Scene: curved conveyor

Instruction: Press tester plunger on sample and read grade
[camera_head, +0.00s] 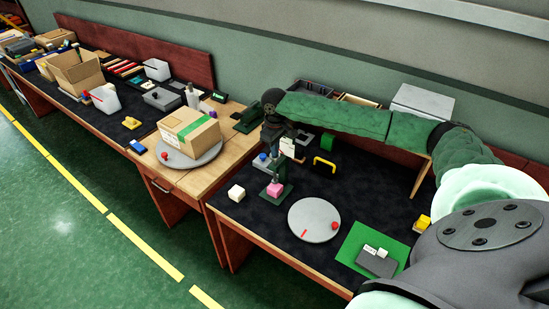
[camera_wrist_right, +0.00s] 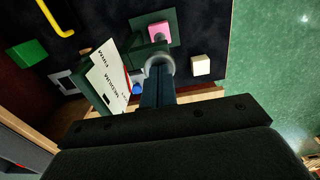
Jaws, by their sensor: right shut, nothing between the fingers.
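The tester, with a dark green base and upright (camera_wrist_right: 167,32), stands on the dark mat. A pink block (camera_head: 275,189) sits on its base below the plunger, and it also shows in the right wrist view (camera_wrist_right: 159,30). The plunger's round grey top (camera_wrist_right: 160,62) is just at my right gripper's fingertips. My right gripper (camera_head: 273,163) points down over the tester, shut and empty; whether it touches the top is unclear. A white grade card (camera_wrist_right: 109,72) on the tester reads FIRM and MEDIUM, with a red edge beside it; the rest is too small. My left gripper is out of view.
A white cube (camera_head: 236,193) lies left of the tester. A grey disc (camera_head: 314,220) with a red knob lies in front. A yellow handle (camera_head: 324,165) and a green block (camera_head: 328,142) are behind to the right. A green mat (camera_head: 354,240) carries a grey block and small pale pieces.

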